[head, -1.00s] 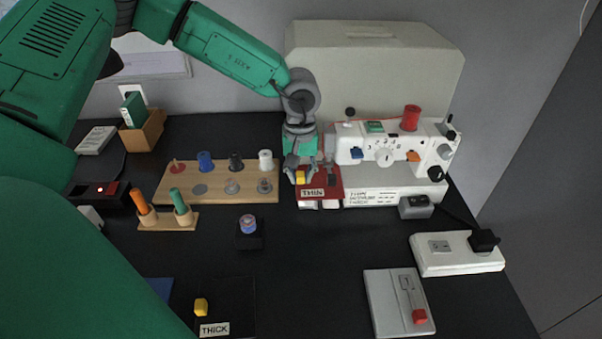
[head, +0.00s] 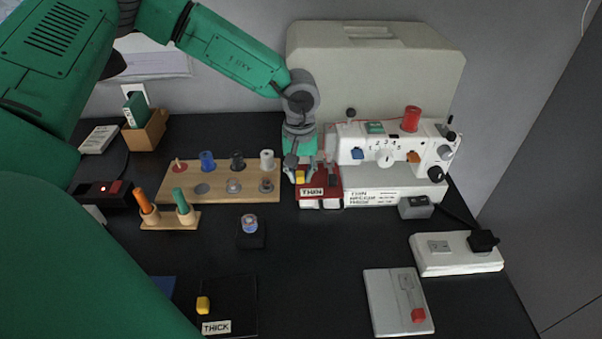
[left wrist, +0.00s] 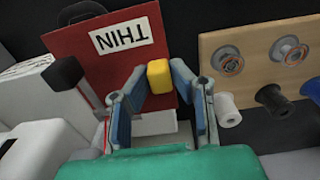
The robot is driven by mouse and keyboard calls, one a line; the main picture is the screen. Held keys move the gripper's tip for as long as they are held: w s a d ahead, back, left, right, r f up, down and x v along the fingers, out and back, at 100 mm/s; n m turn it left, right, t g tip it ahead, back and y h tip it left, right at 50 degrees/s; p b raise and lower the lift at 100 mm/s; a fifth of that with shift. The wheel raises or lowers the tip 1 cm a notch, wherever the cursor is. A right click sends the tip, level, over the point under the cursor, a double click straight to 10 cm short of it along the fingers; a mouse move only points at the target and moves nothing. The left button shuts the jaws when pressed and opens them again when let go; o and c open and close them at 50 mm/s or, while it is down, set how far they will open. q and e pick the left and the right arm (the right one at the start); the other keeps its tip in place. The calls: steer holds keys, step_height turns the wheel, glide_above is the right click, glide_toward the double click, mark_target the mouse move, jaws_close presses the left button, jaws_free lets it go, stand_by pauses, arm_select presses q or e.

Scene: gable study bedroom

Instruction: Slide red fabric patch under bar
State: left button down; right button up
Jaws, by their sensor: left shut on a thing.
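The red fabric patch (head: 331,183) with its THIN label lies at the left end of the white sewing machine (head: 372,181). In the left wrist view the red patch (left wrist: 92,70) carries a yellow knob (left wrist: 159,76). My left gripper (head: 300,174) is shut on this yellow knob, with a finger at each side of it. A dark block on a post, likely the machine's bar (left wrist: 67,74), stands over one edge of the patch in the left wrist view. I cannot tell whether it touches the patch. My right gripper is not in view.
A wooden spool board (head: 222,188) stands left of the machine. A dark THICK patch (head: 235,300) with a yellow knob lies at the front. A switch plate (head: 398,302) and a power strip (head: 456,252) lie at right.

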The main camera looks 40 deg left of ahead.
arm_select(q)
steer(key=c, duration=1.3)
jaws_free()
steer(key=shift+c, duration=0.2)
step_height(320, 180, up, 12)
steer(key=shift+a+f, duration=0.1)
